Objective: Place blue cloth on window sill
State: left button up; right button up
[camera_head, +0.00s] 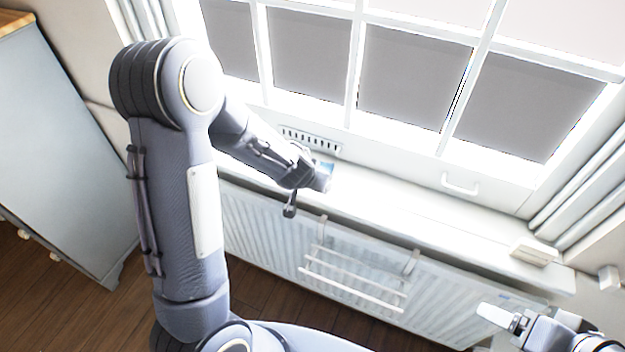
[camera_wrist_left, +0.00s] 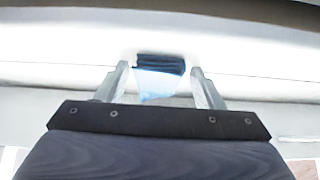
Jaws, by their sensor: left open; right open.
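The blue cloth (camera_wrist_left: 160,64) lies on the white window sill (camera_head: 410,215). In the left wrist view it has a dark blue folded part and a paler blue part nearer the gripper. My left gripper (camera_wrist_left: 159,69) is open, with one finger on each side of the cloth and a gap to each. In the head view only a small blue patch of cloth (camera_head: 327,167) shows beside the left gripper (camera_head: 322,181), and my wrist hides the rest. My right gripper (camera_head: 500,316) is at the lower right, in front of the radiator, open and away from the cloth.
A white radiator (camera_head: 255,230) with a hanging rail rack (camera_head: 350,285) is below the sill. A small white block (camera_head: 534,251) sits at the sill's right end, near curtains (camera_head: 590,200). The sill between it and the cloth is clear. A grey cabinet (camera_head: 60,150) stands left.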

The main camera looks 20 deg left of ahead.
pick_arm(q)
jog(key=shift+s+d+r+p, duration=0.15)
jog(key=shift+d+p, duration=0.15)
jog(key=shift+d, duration=0.1)
jog(key=s+a+r+n+y+p, duration=0.1)
jog(key=s+a+r+n+p, duration=0.2)
jog(key=s+r, duration=0.6)
jog(key=s+a+r+n+y+p, duration=0.1)
jog(key=s+a+r+p, duration=0.2)
jog(key=s+a+r, duration=0.5)
jog(key=s+d+r+m+h, duration=0.1)
jog(key=s+d+r+h, duration=0.1)
jog(key=s+d, duration=0.3)
jog(key=s+d+r+g+h, duration=0.1)
jog(key=s+d+r+h, duration=0.2)
jog(key=d, duration=0.3)
jog(key=shift+s+d+r+m, duration=0.15)
jog(key=shift+s+r+m, duration=0.25)
jog(key=shift+s+r, duration=0.35)
jog(key=shift+s+f, duration=0.1)
jog(key=shift+f, duration=0.05)
